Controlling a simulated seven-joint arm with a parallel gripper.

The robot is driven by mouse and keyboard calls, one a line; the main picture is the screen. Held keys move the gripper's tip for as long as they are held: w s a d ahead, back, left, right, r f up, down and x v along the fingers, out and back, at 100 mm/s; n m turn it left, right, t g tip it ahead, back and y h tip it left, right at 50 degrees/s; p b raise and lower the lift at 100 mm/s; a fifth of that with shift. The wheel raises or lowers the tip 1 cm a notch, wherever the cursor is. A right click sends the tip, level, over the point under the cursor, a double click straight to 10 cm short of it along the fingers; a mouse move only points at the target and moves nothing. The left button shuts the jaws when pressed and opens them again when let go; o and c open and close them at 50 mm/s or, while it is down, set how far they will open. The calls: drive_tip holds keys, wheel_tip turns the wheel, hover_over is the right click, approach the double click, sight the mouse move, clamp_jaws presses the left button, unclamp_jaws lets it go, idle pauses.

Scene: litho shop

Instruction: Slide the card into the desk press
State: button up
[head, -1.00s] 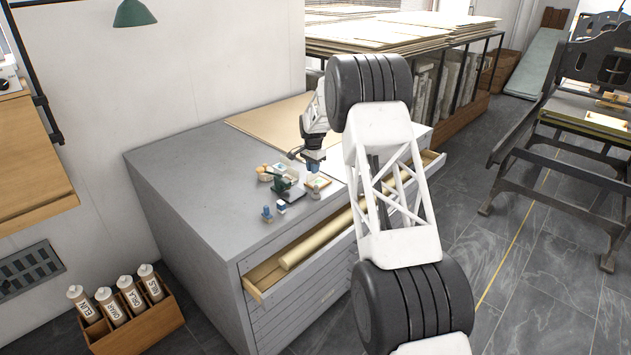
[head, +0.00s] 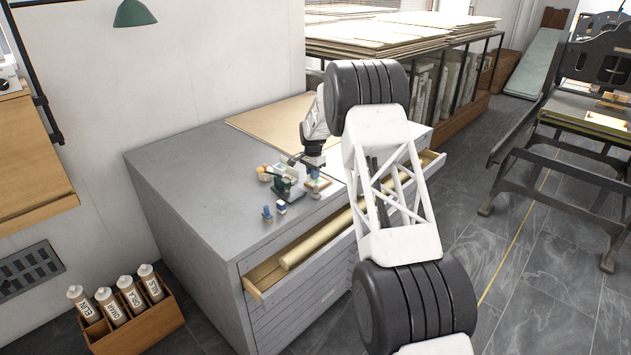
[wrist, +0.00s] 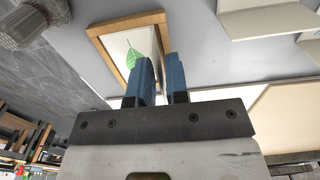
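The card (wrist: 140,42), white with a green leaf print, lies inside a wooden-rimmed tray (wrist: 113,55) in the wrist view. The tray (head: 322,184) also shows on the cabinet top in the head view, partly hidden by my gripper. My gripper (wrist: 160,62) has two blue fingers with a narrow gap between them. I see nothing clearly held there; the fingertips overlap the tray's near part in the wrist view. In the head view my gripper (head: 315,170) is low over the tray. The small dark green desk press (head: 285,184) stands just left of it.
Small blue items (head: 267,212) stand in front of the press, and a container with an orange-yellow item (head: 263,172) behind it. A large tan board (head: 272,122) lies at the back. A drawer (head: 262,284) stands open below with a rolled tube. The cabinet's left top is clear.

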drive_tip(key=shift+c, duration=0.5)
clamp_jaws()
drive_tip(key=shift+r, duration=0.1)
drive_tip(key=shift+r, duration=2.35)
